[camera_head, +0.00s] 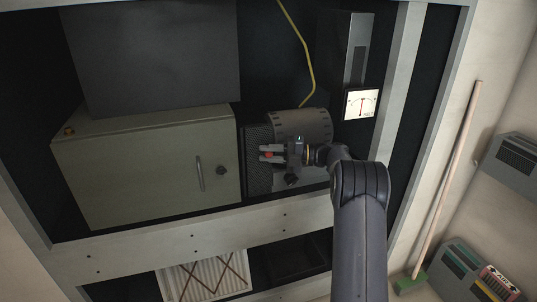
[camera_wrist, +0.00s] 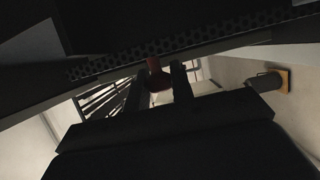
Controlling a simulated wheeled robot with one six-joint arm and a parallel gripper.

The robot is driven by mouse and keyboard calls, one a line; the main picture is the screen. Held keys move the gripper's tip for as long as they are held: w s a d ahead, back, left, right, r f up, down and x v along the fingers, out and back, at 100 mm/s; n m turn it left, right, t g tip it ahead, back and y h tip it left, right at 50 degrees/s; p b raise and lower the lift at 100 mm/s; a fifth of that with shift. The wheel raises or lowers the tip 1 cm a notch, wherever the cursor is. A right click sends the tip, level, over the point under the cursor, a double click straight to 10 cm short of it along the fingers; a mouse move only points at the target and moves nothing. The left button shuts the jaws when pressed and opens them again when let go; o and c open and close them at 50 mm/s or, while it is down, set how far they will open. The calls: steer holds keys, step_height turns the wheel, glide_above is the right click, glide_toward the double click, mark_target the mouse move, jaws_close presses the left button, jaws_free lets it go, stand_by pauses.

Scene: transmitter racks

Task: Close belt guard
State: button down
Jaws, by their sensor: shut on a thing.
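The belt guard (camera_head: 258,178) appears to be the dark perforated panel beside a grey ribbed drum (camera_head: 300,123) in the rack's middle bay. Its perforated edge (camera_wrist: 130,56) also crosses the upper part of the wrist view. A red knob (camera_head: 268,155) sits at my gripper's fingertips, and it shows in the wrist view (camera_wrist: 156,76) between the two fingers. My gripper (camera_head: 267,153) is shut on this red knob, in front of the guard. My gripper and wrist hide part of the guard and the drum's lower side. How far the guard stands open I cannot tell.
A grey-green cabinet (camera_head: 145,165) with a handle stands left of the guard. A lit meter (camera_head: 361,104) is at the right, and a yellow cable (camera_head: 305,55) hangs above the drum. A pale rack beam (camera_head: 190,232) runs below. A pole (camera_head: 450,180) leans at the far right.

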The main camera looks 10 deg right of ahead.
steer(key=c, duration=1.3)
jaws_free()
steer(key=shift+w, duration=0.1)
steer(key=v, duration=1)
steer(key=shift+d+b, duration=0.35)
